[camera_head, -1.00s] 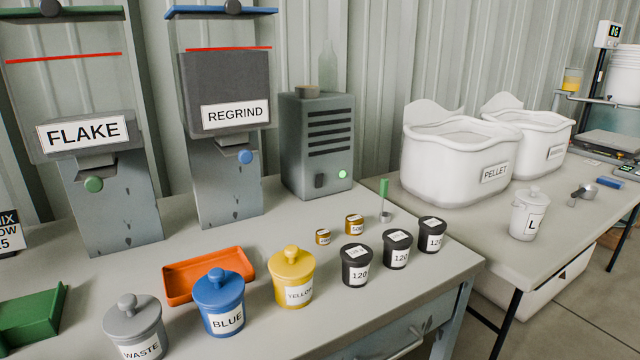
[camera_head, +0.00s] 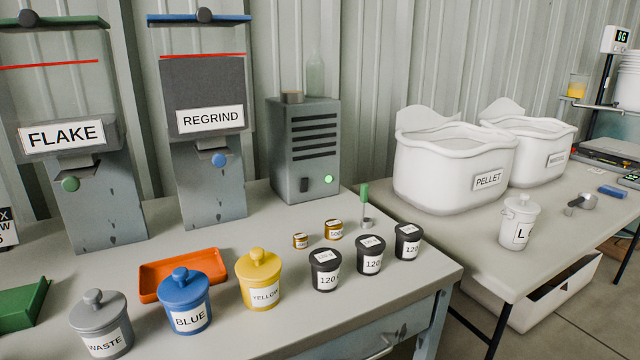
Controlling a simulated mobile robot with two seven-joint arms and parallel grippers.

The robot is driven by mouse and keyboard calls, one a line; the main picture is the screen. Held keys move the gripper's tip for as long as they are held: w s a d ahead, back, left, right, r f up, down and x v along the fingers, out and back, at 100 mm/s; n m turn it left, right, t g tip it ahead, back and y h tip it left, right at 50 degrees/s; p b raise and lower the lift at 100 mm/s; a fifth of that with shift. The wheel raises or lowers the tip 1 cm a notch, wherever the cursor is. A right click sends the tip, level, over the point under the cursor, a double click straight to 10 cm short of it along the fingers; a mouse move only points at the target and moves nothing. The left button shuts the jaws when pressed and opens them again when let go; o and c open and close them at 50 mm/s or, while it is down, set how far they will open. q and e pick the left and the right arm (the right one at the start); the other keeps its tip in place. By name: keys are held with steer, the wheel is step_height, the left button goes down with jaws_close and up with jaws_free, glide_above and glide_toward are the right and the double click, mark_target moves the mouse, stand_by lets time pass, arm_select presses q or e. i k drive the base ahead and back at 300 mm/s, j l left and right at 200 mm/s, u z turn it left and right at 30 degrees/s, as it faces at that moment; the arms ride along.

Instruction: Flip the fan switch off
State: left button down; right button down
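A grey metal box with dark slotted vents, which looks like the fan unit (camera_head: 318,165), stands at the back of the near table, right of the REGRIND hopper. On its lower front is a small dark switch (camera_head: 304,185). To the right of the switch a round green light (camera_head: 328,180) is lit. The switch is too small to tell its position. Neither of my grippers is in view.
The FLAKE hopper (camera_head: 90,200) and REGRIND hopper (camera_head: 210,185) stand left of the box. An orange tray (camera_head: 150,292), lidded pots including a yellow one (camera_head: 259,285), and small black jars (camera_head: 325,270) line the front. A green-handled tool (camera_head: 365,195) stands near the box's right side.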

mark_target(304, 188)
steer(key=i+l, duration=0.1)
steer(key=l, duration=1)
steer(key=i+l, duration=0.3)
steer(key=i+l+u, duration=0.1)
steer(key=i+l, duration=0.2)
steer(key=l, duration=0.2)
